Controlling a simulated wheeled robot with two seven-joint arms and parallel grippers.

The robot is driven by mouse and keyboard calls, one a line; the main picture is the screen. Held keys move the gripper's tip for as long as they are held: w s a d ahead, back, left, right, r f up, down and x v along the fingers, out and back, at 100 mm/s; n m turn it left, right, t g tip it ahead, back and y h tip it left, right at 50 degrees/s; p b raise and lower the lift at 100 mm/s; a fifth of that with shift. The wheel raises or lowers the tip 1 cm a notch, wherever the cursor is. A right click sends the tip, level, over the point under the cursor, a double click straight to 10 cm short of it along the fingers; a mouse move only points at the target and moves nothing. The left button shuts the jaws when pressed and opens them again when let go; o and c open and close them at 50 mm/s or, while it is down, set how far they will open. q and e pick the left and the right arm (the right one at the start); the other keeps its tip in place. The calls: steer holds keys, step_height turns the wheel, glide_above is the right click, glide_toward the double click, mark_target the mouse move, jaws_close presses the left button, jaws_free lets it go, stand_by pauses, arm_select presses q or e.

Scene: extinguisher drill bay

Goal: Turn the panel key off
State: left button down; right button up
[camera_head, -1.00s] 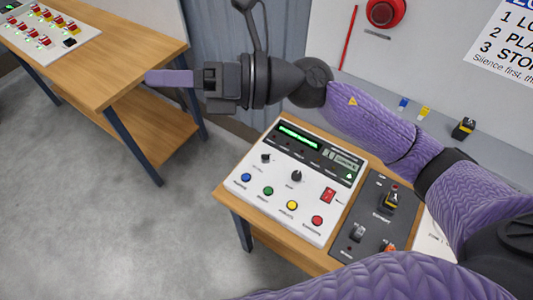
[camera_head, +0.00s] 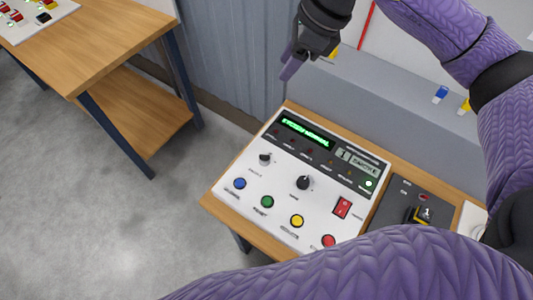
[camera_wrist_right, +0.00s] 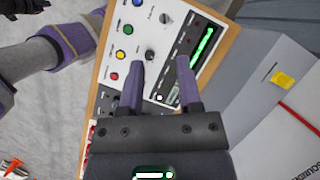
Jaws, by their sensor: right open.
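The white control panel (camera_head: 285,215) sits on a wooden bench, its green display (camera_head: 306,131) lit. A small dark rotary switch (camera_head: 265,158) at its upper left looks like the panel key; its exact setting is too small to read. A larger black knob (camera_head: 304,182) sits to its right. My right gripper (camera_head: 289,68) is above and behind the panel, apart from it, pointing down. In the right wrist view its purple fingers (camera_wrist_right: 161,66) are apart and empty, with the small switch (camera_wrist_right: 166,18) beyond them. My left gripper does not show clearly.
Blue, green, yellow and red buttons line the panel's front, with a red rocker switch (camera_head: 342,208) nearby. A dark plate (camera_head: 386,217) with a yellow-black switch is at right. A second bench (camera_head: 110,45) stands at left, with open floor between. My purple arm covers the lower right.

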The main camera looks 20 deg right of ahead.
step_height(320, 180, down, 7)
steer(key=w+b, duration=0.1)
steer(key=b, duration=2)
glide_toward(265, 158)
steer(key=shift+g, duration=0.3)
steer(key=x, duration=0.2)
steer(key=b+x, duration=0.1)
steer(key=x, duration=0.5)
steer(key=shift+w+a+f, duration=0.1)
steer(key=shift+w, duration=0.35)
steer(key=shift+a+f, duration=0.1)
steer(key=shift+f, duration=0.1)
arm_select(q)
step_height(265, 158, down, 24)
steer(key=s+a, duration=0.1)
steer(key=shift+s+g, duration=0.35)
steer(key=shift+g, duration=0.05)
arm_select(e)
jaws_close()
